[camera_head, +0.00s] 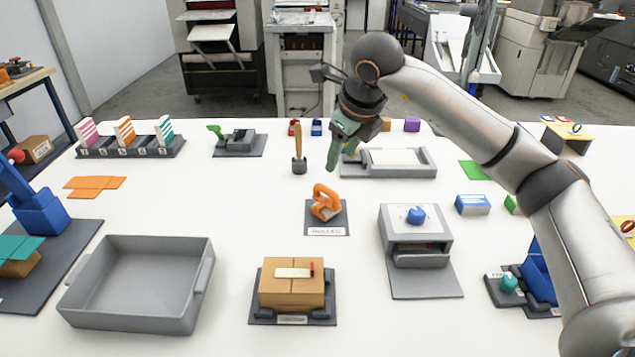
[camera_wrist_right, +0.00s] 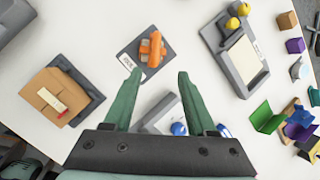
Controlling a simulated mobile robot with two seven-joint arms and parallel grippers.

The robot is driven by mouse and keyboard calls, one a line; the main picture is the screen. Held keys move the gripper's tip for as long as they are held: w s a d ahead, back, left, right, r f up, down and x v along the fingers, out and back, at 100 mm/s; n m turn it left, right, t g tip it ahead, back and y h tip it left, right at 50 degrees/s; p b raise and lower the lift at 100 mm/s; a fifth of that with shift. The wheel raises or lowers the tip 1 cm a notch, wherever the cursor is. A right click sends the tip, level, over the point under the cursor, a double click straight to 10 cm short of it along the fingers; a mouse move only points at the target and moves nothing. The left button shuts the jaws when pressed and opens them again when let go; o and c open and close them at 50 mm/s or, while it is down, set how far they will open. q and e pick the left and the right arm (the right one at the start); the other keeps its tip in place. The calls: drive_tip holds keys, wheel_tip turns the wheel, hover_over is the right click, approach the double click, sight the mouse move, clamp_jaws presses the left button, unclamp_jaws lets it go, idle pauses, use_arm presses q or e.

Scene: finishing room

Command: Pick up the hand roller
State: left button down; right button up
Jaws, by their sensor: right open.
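The hand roller (camera_head: 325,203) is orange with a looped handle and sits on a dark grey labelled pad (camera_head: 341,227) near the middle of the white table. In the right wrist view the roller (camera_wrist_right: 151,49) lies beyond the fingertips, roughly ahead of the gap between them. My right gripper (camera_head: 342,158) has green fingers and hangs above the table, behind and above the roller in the head view. Its fingers (camera_wrist_right: 155,88) are spread with nothing between them. The gripper is apart from the roller. My left gripper is not in view.
A brown box (camera_head: 291,290) on a dark base stands in front of the roller, with a grey tray (camera_head: 200,275) to its left. A grey device with a blue knob (camera_head: 416,214) stands right. A wooden-handled tool (camera_head: 298,150) and a grey tray (camera_head: 430,171) are behind.

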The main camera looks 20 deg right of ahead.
hover_over(328, 189)
drive_tip(key=s, duration=0.3)
drive_tip(key=f, duration=0.6)
drive_tip(key=shift+w+d+f, duration=0.2)
drive_tip(key=shift+w, duration=0.05)
drive_tip(key=shift+a+p+x, duration=0.15)
drive_tip(key=shift+p+x, duration=0.2)
drive_tip(key=shift+x, duration=1)
drive_tip(key=shift+a+p+x, duration=0.2)
drive_tip(key=shift+p+x, duration=0.15)
drive_tip(key=shift+x, duration=1)
drive_tip(key=shift+s, duration=0.15)
drive_tip(key=shift+c, duration=0.3)
clamp_jaws()
